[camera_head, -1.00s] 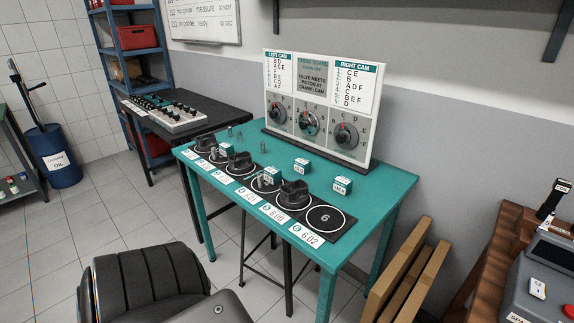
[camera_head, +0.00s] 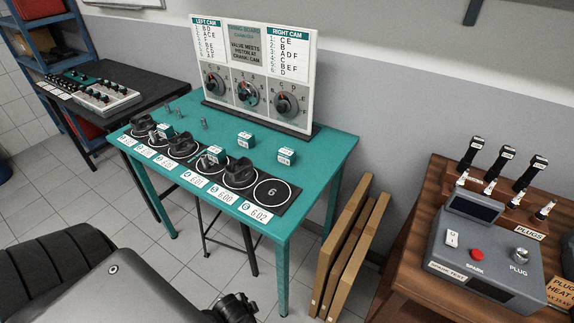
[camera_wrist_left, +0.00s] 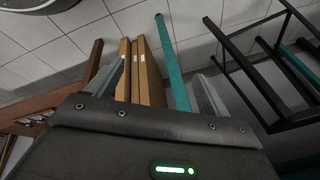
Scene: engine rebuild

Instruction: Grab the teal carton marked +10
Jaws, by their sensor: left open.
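Several small teal cartons with white labels stand on the teal table (camera_head: 310,147) in the head view. One carton (camera_head: 286,156) is nearest the right edge, another carton (camera_head: 246,139) stands left of it, and a third carton (camera_head: 215,153) is among the black pistons. Another carton (camera_head: 165,131) is farther left. Their markings are too small to read, so I cannot tell which is +10. My left gripper (camera_wrist_left: 155,80) shows in the left wrist view, open and empty, over the floor and away from the cartons. My right gripper is not seen.
A timing board (camera_head: 255,75) stands at the table's back. Wooden planks (camera_head: 345,250) lean right of the table. A spark tester (camera_head: 480,255) sits on a wooden bench at right. A black table (camera_head: 130,125) is at left. Teal table legs and a dark stool frame show below.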

